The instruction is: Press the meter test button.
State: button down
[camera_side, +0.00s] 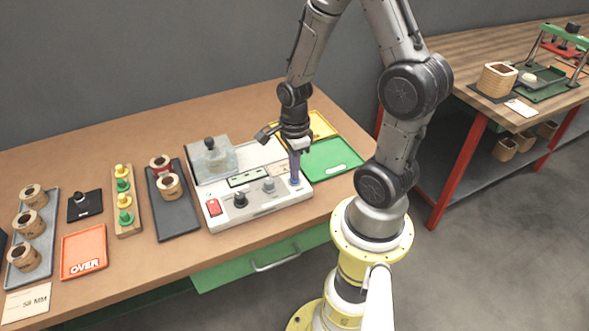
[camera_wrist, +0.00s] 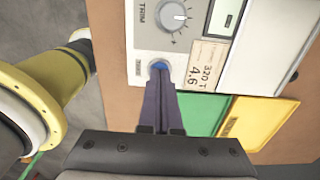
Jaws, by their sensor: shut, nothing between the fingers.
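The meter (camera_side: 252,204) is a white box on the bench with a red switch (camera_side: 213,207), a black knob (camera_side: 240,200), a grey knob and a small display. In the wrist view its panel (camera_wrist: 147,42) shows a TRIM knob (camera_wrist: 172,16) and the blue test button (camera_wrist: 159,66). My gripper (camera_side: 295,180) points down over the meter's right end. In the wrist view my gripper (camera_wrist: 159,78) is shut and empty, its fingertips at the near edge of the blue button and partly covering it. I cannot tell whether they touch it.
A green mat (camera_side: 330,160) and a yellow mat (camera_side: 321,124) lie right of and behind the meter. A dark tray (camera_side: 175,220) with coils, a peg rack (camera_side: 127,218) and an orange OVER tray (camera_side: 84,250) stand to the left.

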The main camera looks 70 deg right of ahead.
jog(key=shift+s+f, duration=0.15)
jog(key=shift+f, duration=0.85)
jog(key=shift+a, duration=0.1)
notch_tip(320, 180, up, 15)
jog(key=shift+w, duration=0.25)
jog(key=shift+f, duration=0.1)
dwell(0.3)
